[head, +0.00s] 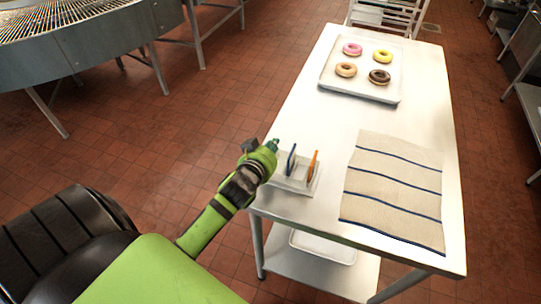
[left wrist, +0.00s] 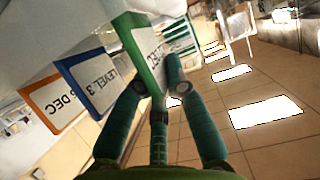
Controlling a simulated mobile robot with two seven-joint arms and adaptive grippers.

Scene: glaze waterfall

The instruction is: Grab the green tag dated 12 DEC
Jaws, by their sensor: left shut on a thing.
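The green-framed tag (left wrist: 140,45) stands at the end of a row of tags in the left wrist view. Its print is upside down and partly covered, so I cannot read the whole date. My left gripper (head: 273,147) is at the left edge of the tag holder (head: 307,186). In the left wrist view its teal fingers (left wrist: 155,84) are shut on the green tag, one on each side. In the head view the gripper hides this tag. My right gripper is not in view.
A blue tag (head: 291,160) reading LEVEL 3 and an orange tag (head: 313,166) stand close beside the green one. A striped cloth (head: 394,188) lies to the right. A tray (head: 340,85) of several doughnuts is at the back of the white table (head: 300,125).

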